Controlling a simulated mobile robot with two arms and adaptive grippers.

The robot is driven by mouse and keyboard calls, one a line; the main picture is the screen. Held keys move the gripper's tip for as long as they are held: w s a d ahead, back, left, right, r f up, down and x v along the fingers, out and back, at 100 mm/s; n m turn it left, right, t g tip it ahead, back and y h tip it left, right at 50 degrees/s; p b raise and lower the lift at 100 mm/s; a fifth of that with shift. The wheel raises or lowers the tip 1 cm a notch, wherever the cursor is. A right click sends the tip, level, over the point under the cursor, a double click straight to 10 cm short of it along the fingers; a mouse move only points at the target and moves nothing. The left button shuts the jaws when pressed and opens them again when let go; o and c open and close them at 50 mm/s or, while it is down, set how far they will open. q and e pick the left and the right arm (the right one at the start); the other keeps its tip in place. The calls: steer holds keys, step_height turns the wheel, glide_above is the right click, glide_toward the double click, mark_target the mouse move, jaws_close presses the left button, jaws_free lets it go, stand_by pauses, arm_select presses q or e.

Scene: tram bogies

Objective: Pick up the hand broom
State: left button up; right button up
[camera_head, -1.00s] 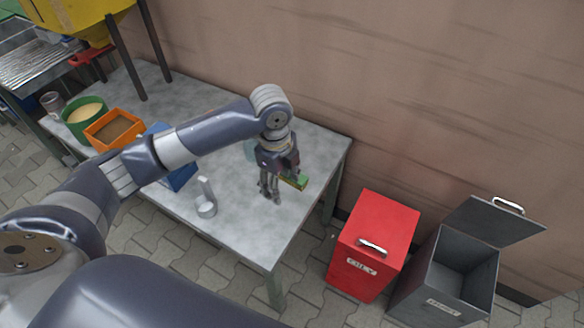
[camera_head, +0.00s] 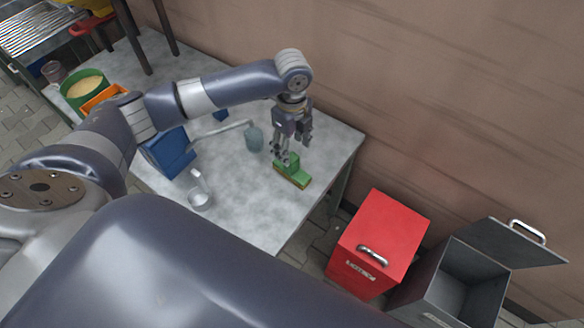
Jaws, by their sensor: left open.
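The hand broom (camera_head: 293,172) is green with a tan lower edge. It lies on the grey table (camera_head: 236,216) near its right end. My left gripper (camera_head: 284,155) points down just above and behind the broom's upper end, with its fingers apart. Its fingertips overlap the broom's far end in the picture, and I cannot tell whether they touch it. My right gripper is not in view.
A clear scoop or cup (camera_head: 200,199), a blue bin (camera_head: 168,152) and a grey-blue bottle (camera_head: 254,137) stand left of the broom. A green tub (camera_head: 84,91) and orange box (camera_head: 103,97) are farther left. A red bin (camera_head: 377,240) and an open grey bin (camera_head: 464,275) stand right of the table.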

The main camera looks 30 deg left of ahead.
mark_target(292, 157)
arm_select(q)
steer(key=f, duration=0.4)
steer(key=shift+s+d+f, duration=0.1)
steer(key=shift+s+f, duration=0.1)
steer(key=shift+s, duration=0.05)
steer(key=shift+f, duration=0.55)
jaws_close()
steer(key=shift+r, duration=0.1)
steer(key=shift+w+r, duration=0.1)
steer(key=shift+r, duration=0.35)
step_height(292, 157, up, 3)
steer(key=shift+f, duration=0.2)
steer(key=s+r, duration=0.1)
steer(key=s, duration=1.5)
steer(key=shift+a+r, duration=0.2)
